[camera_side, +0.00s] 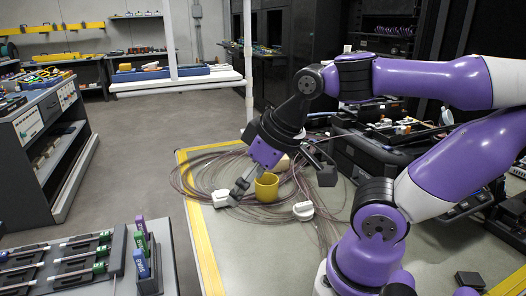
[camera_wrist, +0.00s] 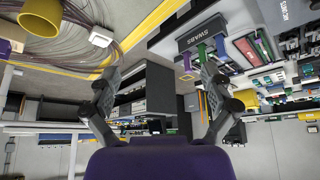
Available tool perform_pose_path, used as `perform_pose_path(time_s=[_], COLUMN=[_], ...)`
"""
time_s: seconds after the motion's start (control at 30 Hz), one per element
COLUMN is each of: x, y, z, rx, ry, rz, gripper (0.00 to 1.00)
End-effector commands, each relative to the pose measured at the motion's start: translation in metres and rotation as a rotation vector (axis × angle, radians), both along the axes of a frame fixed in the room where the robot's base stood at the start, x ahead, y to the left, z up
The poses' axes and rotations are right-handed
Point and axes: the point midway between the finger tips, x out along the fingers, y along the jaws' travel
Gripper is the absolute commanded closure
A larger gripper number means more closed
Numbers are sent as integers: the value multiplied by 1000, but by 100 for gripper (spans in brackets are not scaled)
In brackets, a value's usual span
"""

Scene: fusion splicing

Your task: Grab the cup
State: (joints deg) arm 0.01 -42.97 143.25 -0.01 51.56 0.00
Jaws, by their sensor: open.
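A yellow cup (camera_side: 267,187) stands upright on the work table, among loops of thin cable. In the wrist view the cup (camera_wrist: 41,17) is at the top left corner, partly cut off by the frame edge and outside the space between the fingers. My gripper (camera_side: 238,190) is open and points down and left, just left of the cup in the side view. In the wrist view its two fingers (camera_wrist: 160,85) are spread with nothing between them. Whether a finger touches the cup cannot be told from the side view.
White blocks (camera_side: 222,198) and (camera_side: 303,210) lie near the cup. Coiled cables (camera_side: 200,172) surround it. A yellow strip (camera_side: 205,250) marks the table's left edge. A black case (camera_side: 365,155) is behind right. A tray labelled SWABS (camera_wrist: 200,33) shows in the wrist view.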

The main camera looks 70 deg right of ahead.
Motion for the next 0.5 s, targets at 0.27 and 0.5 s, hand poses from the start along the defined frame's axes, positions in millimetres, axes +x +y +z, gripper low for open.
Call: perform_pose_path(time_s=[0.27, 0.5], x=[0, 8], y=[0, -9], z=[0, 3], rx=[0, 57], ry=[0, 28], rz=[0, -153], gripper=[0, 0])
